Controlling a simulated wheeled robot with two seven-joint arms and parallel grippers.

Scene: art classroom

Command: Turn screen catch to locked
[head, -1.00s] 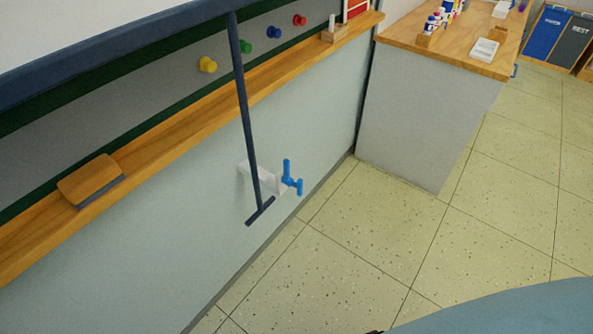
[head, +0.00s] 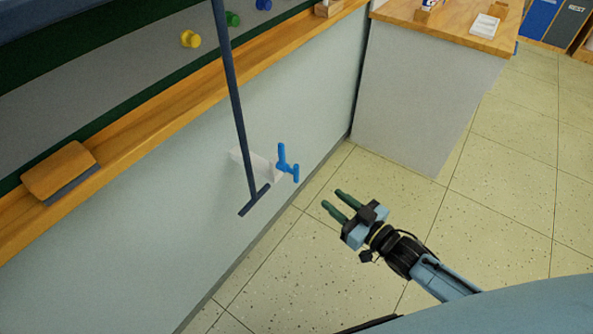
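The screen catch is a blue turning piece (head: 282,157) with an upright arm and a short side peg, on a white bracket (head: 252,165) fixed to the pale wall panel. A dark blue pull rod (head: 236,110) hangs down in front of the bracket and ends in a crossbar (head: 254,200). My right gripper (head: 334,200) is to the right of and below the catch in the picture, apart from it. Its two green fingers are spread with nothing between them, pointing up and left. My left gripper is not in view.
A wooden ledge (head: 155,117) runs along the wall, with a board eraser (head: 60,172) on it. A counter with a wooden top (head: 440,30) stands at the back right. The speckled floor (head: 480,230) is clear.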

